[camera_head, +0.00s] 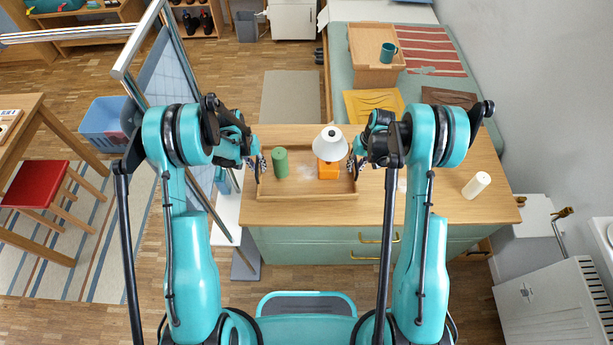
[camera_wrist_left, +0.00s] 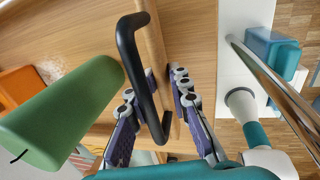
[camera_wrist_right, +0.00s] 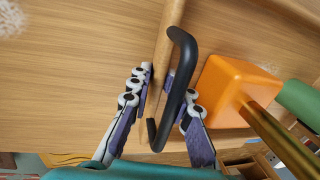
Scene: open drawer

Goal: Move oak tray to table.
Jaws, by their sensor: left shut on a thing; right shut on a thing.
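The oak tray (camera_head: 300,197) is at the dresser top, roughly level; I cannot tell whether it touches the surface. It carries a green cylinder (camera_head: 280,164) at its left and a lamp with an orange base (camera_head: 328,171) and white shade at its right. Black handles sit at both tray ends, shown in the left wrist view (camera_wrist_left: 128,45) and the right wrist view (camera_wrist_right: 181,65). My left gripper (camera_head: 259,166) is shut on the left end at its handle. My right gripper (camera_head: 353,164) is shut on the right end at its handle.
The dresser (camera_head: 420,208) has a wooden top and green front with brass handles. A wooden table (camera_head: 30,120) and red stool (camera_head: 36,184) are at the left. A metal-framed panel (camera_head: 165,75) stands between.

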